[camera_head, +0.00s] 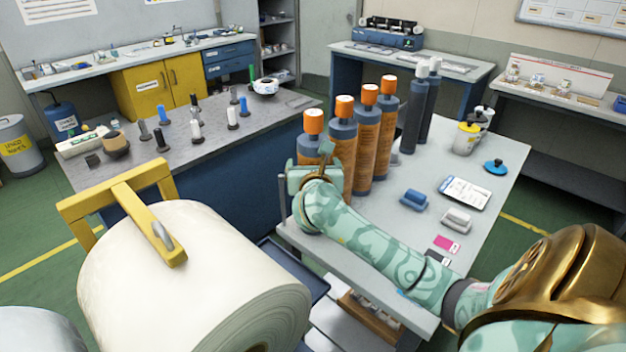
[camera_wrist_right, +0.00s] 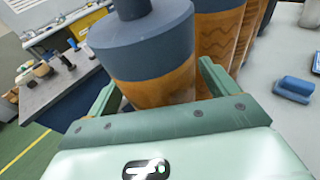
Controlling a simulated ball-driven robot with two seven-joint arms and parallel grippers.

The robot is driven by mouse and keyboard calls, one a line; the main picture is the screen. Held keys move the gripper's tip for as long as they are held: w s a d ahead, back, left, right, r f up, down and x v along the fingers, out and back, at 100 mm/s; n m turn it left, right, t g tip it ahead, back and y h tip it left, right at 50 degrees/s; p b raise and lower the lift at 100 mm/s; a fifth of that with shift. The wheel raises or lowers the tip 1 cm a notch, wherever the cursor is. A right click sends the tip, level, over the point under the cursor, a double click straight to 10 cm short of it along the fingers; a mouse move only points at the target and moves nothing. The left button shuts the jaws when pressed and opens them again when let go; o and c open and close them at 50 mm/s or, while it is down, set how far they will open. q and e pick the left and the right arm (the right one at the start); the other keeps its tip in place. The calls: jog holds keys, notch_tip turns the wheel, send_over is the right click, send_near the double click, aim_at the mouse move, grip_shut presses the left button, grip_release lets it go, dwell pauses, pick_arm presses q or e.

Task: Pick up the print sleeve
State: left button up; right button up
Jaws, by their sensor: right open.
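Several print sleeves stand upright in a row on the light table: dark grey and orange cylinders with orange tops. The nearest print sleeve (camera_head: 309,148) is partly hidden behind my right gripper (camera_head: 318,172). In the right wrist view the nearest sleeve (camera_wrist_right: 150,55) fills the upper middle, with its dark upper band and patterned orange body showing. The two green fingers of my right gripper (camera_wrist_right: 160,88) are apart, one on each side of the sleeve's lower visible part. Whether they touch it cannot be told. My left gripper is in neither view.
A large white roll (camera_head: 190,275) with a yellow arm (camera_head: 150,215) stands at the front left. A grey bench (camera_head: 215,150) holds small bottles.

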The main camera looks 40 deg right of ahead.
aim_at(316, 154)
jog(key=shift+s, duration=0.1)
jog(key=shift+c, duration=0.4)
jog(key=c, duration=1.2)
jog(key=shift+r, duration=0.15)
jog(key=shift+r, duration=0.25)
jog(key=r, duration=0.1)
jog(key=r+p, duration=0.2)
jog(key=shift+s+r, duration=0.3)
jog(key=shift+r, duration=0.1)
jog(key=s+r+p, duration=0.1)
jog(key=s+r, duration=0.2)
jog(key=s, duration=0.1)
jog(key=s+r+p, duration=0.1)
jog(key=s+r, duration=0.1)
jog(key=s, duration=0.3)
jog(key=s+r+p, duration=0.1)
jog(key=s+r, duration=0.2)
jog(key=s, duration=0.1)
jog(key=shift+s+a+r, duration=0.15)
jog(key=shift+a+r, duration=0.15)
